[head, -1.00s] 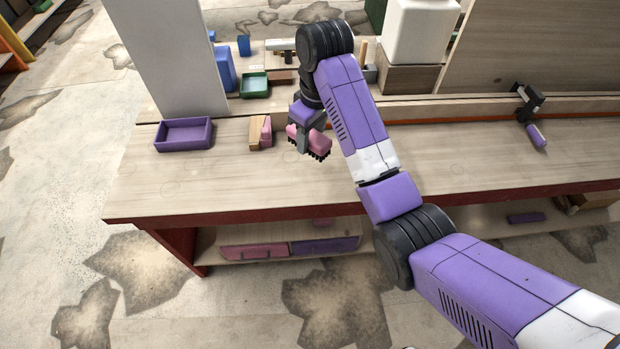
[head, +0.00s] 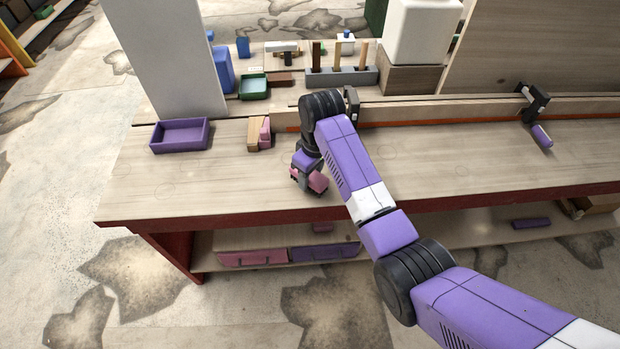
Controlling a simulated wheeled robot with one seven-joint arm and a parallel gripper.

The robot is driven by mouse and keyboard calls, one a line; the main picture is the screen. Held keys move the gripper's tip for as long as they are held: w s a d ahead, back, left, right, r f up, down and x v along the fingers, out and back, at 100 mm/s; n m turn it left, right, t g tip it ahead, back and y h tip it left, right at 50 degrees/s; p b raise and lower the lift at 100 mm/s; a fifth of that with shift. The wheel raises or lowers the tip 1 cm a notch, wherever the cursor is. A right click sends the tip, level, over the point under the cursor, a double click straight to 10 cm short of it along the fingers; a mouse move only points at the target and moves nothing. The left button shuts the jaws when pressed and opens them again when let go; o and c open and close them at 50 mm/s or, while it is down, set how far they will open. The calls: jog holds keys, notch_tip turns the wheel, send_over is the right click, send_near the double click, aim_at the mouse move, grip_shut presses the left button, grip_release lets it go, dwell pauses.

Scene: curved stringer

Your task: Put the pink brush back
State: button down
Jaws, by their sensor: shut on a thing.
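The pink brush (head: 318,182) is in my gripper (head: 306,181), over the front part of the wooden bench top, right of the purple tray and the small blocks. My gripper is shut on it. Part of the brush is hidden by the gripper, and its bristles cannot be made out now. I cannot tell whether the brush touches the bench top or hangs just above it.
A purple tray (head: 181,135) and tan and pink blocks (head: 259,134) stand on the bench (head: 420,185) to the left. A long wooden strip (head: 440,109) with clamps crosses the bench behind. A tool rack (head: 342,76) stands farther back. The front right of the bench is clear.

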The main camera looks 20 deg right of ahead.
aim_at(314, 176)
jog(key=shift+f, duration=0.85)
jog(key=shift+f, duration=0.1)
jog(key=c, duration=0.8)
grip_release()
jog(key=shift+c, duration=0.2)
jog(key=r, duration=0.8)
jog(key=s+r, duration=0.1)
jog(key=r, duration=0.3)
jog(key=shift+s+d, duration=0.1)
jog(key=shift+d, duration=0.25)
